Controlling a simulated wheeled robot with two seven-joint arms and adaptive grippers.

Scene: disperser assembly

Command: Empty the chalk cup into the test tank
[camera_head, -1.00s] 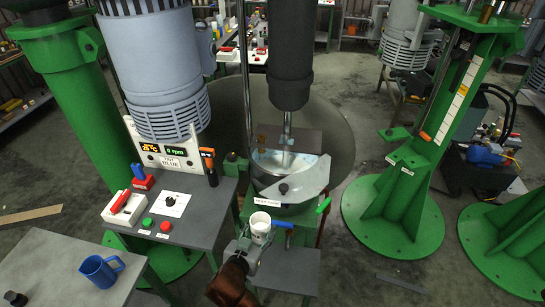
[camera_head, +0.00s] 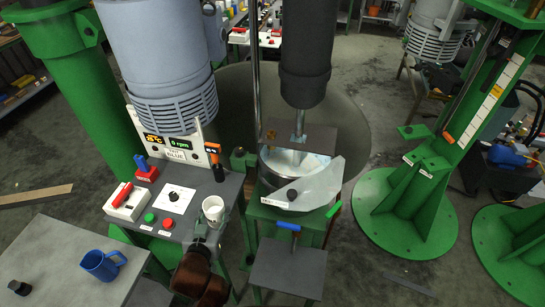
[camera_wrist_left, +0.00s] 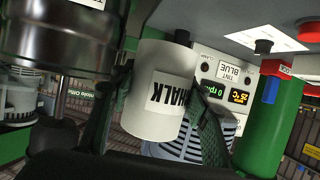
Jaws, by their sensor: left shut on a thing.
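The white chalk cup (camera_head: 213,209) is in my left gripper (camera_head: 207,225), with its open top facing up toward the head camera. In the left wrist view, fingers on both sides hold the cup (camera_wrist_left: 155,112), whose "CHALK" label appears upside down. The cup is by the right edge of the control panel, left of the test tank. The metal test tank (camera_head: 264,163) stands under the dark mixer head, with a shaft reaching down into it. A pale angled plate covers part of its front. The cup's contents are too small to make out. My right gripper is out of view.
The control panel (camera_head: 185,240) carries red and green buttons, a knob and an orange-topped handle (camera_head: 214,160).

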